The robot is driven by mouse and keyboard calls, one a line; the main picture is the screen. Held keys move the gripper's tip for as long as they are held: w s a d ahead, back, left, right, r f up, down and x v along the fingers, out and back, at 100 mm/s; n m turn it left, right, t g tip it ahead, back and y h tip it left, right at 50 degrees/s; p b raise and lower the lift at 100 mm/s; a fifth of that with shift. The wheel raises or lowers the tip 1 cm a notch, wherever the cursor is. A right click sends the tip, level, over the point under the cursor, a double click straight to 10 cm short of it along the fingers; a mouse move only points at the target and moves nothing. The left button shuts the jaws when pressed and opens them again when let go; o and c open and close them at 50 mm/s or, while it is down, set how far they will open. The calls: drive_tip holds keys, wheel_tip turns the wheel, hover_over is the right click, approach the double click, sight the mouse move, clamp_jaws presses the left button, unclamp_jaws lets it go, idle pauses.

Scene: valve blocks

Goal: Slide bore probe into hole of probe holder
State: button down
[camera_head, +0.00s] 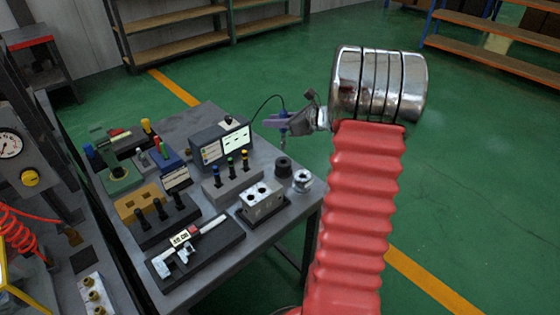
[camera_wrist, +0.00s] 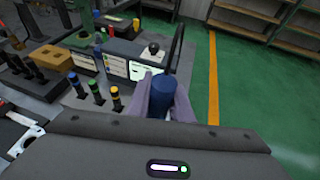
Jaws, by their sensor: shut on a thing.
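The bore probe (camera_head: 283,113) is upright in my gripper (camera_head: 287,122), above the table's right back edge. A thin black cable arches from it toward the display unit. In the wrist view, the probe shows as a dark blue cylinder (camera_wrist: 163,97) between the two pale purple fingers of my gripper (camera_wrist: 160,103), which are shut on it. Its lower end is hidden there. A black cylinder with a dark top opening (camera_head: 284,166) stands on the table below the gripper and looks like the probe holder; the probe is well above and apart from it.
A silver ring (camera_head: 302,181) stands beside the black cylinder. The grey valve block (camera_head: 264,201), a rack of coloured plug gauges (camera_head: 232,184) and the display unit (camera_head: 221,145) stand close on the left. Green floor (camera_head: 470,190) lies open right of the table.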

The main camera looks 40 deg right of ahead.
wheel_tip(320, 180, down, 6)
drive_tip(key=shift+r, duration=0.15)
idle(0.3)
drive_tip(key=shift+f, duration=1.85)
drive_tip(key=c, duration=1.6)
unclamp_jaws()
drive_tip(key=shift+s+f, duration=0.1)
drive_tip(key=v, duration=1.2)
